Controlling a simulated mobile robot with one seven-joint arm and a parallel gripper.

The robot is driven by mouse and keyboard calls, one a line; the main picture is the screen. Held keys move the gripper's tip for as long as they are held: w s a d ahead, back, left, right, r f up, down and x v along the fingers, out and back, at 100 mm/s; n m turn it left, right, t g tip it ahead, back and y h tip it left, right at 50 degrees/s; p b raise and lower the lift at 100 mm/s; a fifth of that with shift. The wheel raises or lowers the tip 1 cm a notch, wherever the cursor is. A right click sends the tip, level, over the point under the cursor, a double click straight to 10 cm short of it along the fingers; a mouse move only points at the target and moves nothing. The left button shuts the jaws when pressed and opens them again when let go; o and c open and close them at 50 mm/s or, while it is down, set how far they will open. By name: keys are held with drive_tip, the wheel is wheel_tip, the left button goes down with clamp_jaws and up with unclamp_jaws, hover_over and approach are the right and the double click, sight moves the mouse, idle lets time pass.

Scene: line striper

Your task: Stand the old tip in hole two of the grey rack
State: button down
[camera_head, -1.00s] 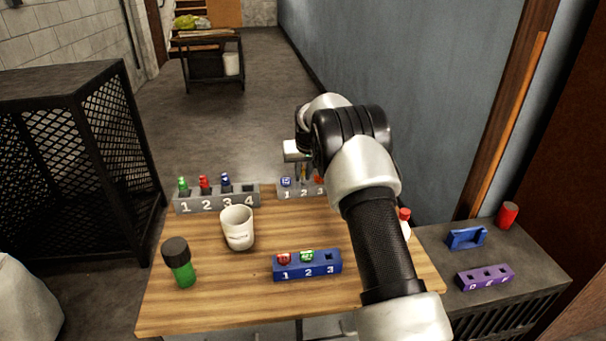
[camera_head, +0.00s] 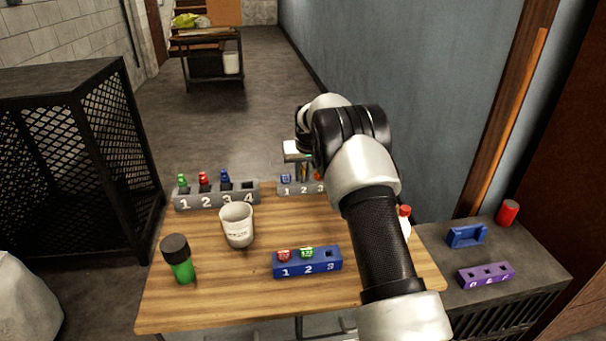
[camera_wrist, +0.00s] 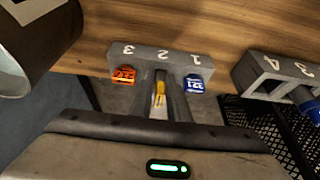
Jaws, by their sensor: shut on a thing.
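The three-hole grey rack (camera_head: 298,189) stands at the table's far edge, with a blue tip (camera_head: 286,179) in hole one. In the wrist view, the rack (camera_wrist: 135,54) appears upside down, with an orange tip (camera_wrist: 124,75) in hole three and the blue tip (camera_wrist: 194,84) in hole one. My gripper (camera_wrist: 160,85) is shut on a yellow tip (camera_wrist: 159,94), lined up with hole two between those tips. My fingers and the tip hide hole two. I cannot tell whether the tip's lower end is inside it. In the head view my arm partly covers the gripper.
A four-hole grey rack (camera_head: 216,199) stands left of it, with several tips. A white cup (camera_head: 237,227), a green bottle (camera_head: 178,260) and a blue rack (camera_head: 307,264) are nearer. A side table (camera_head: 530,262) at right holds a purple rack (camera_head: 485,275).

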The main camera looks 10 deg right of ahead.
drive_tip(key=shift+f, duration=0.25)
drive_tip(key=shift+r, duration=0.25)
idle(0.3)
drive_tip(key=shift+r+p, duration=0.35)
drive_tip(key=shift+r, duration=0.2)
idle(0.5)
drive_tip(key=shift+s+f+b, duration=0.1)
drive_tip(key=shift+f+b, duration=0.3)
drive_tip(key=shift+f, duration=0.4)
idle(1.2)
drive_tip(key=shift+r, duration=0.2)
drive_tip(key=shift+r+p, duration=0.4)
drive_tip(key=shift+r, duration=0.2)
drive_tip(key=shift+f+b, duration=0.35)
drive_tip(key=shift+f, duration=0.3)
idle(2.4)
drive_tip(key=shift+r+p, duration=0.3)
drive_tip(key=shift+r, duration=0.35)
